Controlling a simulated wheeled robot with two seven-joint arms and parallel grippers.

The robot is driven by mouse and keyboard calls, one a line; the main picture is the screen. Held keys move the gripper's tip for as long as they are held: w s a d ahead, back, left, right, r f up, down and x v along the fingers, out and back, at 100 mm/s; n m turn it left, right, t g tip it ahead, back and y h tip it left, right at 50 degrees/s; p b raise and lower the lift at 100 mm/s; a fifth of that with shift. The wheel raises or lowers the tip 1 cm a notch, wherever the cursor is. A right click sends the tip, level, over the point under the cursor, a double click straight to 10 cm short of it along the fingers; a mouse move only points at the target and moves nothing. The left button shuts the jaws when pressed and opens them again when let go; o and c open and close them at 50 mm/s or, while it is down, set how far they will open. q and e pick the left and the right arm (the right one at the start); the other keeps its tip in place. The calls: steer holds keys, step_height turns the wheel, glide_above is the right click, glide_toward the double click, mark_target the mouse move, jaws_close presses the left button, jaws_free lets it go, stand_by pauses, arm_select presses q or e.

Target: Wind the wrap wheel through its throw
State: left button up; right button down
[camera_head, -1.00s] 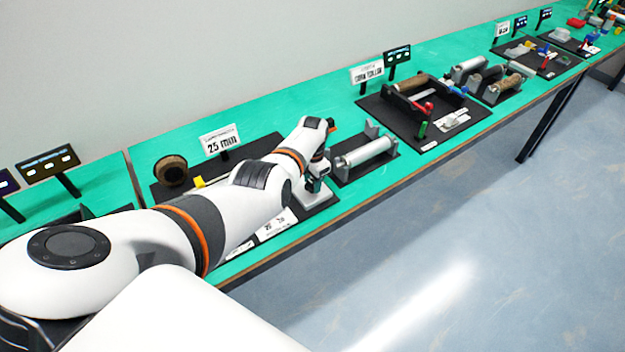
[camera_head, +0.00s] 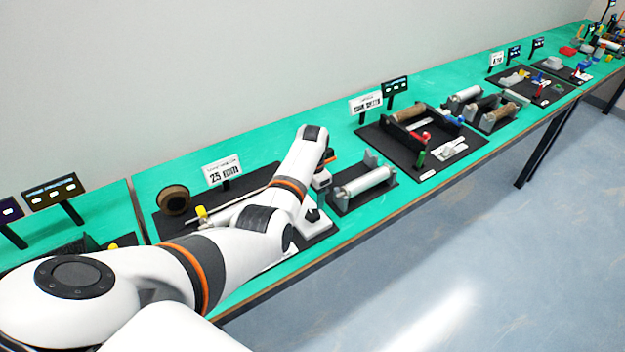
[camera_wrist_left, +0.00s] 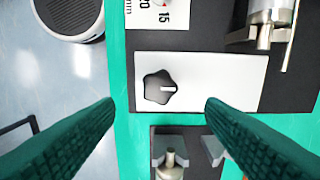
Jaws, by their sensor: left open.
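A black lobed knob (camera_wrist_left: 160,88) with a white pointer line sits on a white plate (camera_wrist_left: 225,80); it looks like the wrap wheel. The pointer line points right in the left wrist view. In the head view the knob (camera_head: 312,214) shows beside my arm, on the front right of the station. My left gripper (camera_wrist_left: 160,101) is open, its green ridged fingers apart on either side of the knob in the picture. No contact shows. In the head view my wrist hides most of the gripper. My right gripper is not in view.
A printed scale card (camera_wrist_left: 158,10) and a metal roller fitting (camera_wrist_left: 268,20) lie close to the plate. A roller stand (camera_head: 362,183) stands right of the station. The bench's front edge is near.

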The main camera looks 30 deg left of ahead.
arm_select(q)
steer(key=shift+r+b, duration=0.35)
steer(key=shift+r, duration=1.95)
